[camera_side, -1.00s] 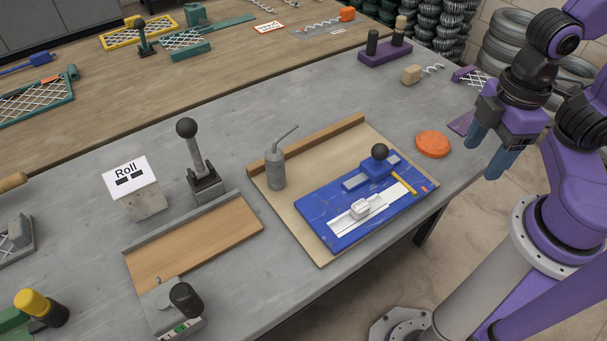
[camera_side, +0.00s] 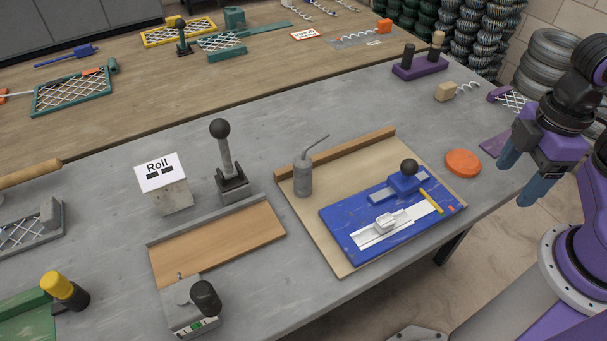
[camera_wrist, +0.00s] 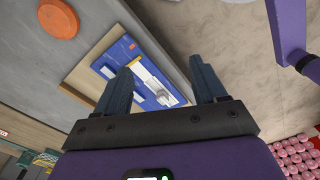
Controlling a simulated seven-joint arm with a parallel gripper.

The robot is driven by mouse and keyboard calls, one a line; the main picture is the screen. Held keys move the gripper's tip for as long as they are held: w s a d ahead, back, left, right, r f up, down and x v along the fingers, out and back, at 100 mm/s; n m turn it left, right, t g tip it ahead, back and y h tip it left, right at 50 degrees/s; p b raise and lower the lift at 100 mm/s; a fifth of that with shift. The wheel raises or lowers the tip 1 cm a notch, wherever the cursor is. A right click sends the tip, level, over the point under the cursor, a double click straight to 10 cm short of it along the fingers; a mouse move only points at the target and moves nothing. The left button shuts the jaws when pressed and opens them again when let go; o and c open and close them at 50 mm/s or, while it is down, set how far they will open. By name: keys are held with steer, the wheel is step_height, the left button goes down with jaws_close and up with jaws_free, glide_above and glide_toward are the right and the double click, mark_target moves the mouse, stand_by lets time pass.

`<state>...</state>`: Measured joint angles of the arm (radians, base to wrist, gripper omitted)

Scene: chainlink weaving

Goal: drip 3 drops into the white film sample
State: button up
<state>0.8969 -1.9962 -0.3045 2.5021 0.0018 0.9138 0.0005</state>
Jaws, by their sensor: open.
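A grey bottle (camera_side: 304,176) with a thin bent spout stands upright on a tan board, near its wooden back rail. A blue fixture (camera_side: 345,222) lies on the same board. It carries a white strip (camera_side: 369,239) with a small pale block (camera_side: 384,223) on it; I cannot tell which part is the film sample. No drops are visible. My gripper (camera_side: 515,184) is open and empty, right of the board near the table's edge, apart from the bottle and fixture. In the wrist view, the blue fixture (camera_wrist: 109,67) shows beyond my open fingers (camera_wrist: 160,66).
An orange disc (camera_side: 462,163) lies between the board and my gripper. A black-knobbed lever (camera_side: 225,160), a "Roll" sign block (camera_side: 162,182) and a wooden plate (camera_side: 220,244) stand left of the bottle. Bare grey tabletop (camera_side: 350,105) lies behind the board.

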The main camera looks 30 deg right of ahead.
steer(key=n+t+h, duration=1.1)
steer(key=n+t, duration=0.3)
glide_toward(304, 159)
steer(key=x, duration=0.6)
steer(key=shift+w+d+f, duration=0.1)
steer(key=shift+w+f, duration=0.05)
steer(key=shift+w, duration=0.3)
steer(key=shift+x, duration=2.7)
steer(key=shift+s+d, duration=0.1)
steer(key=shift+d, duration=0.05)
steer(key=c, duration=1.3)
jaws_close()
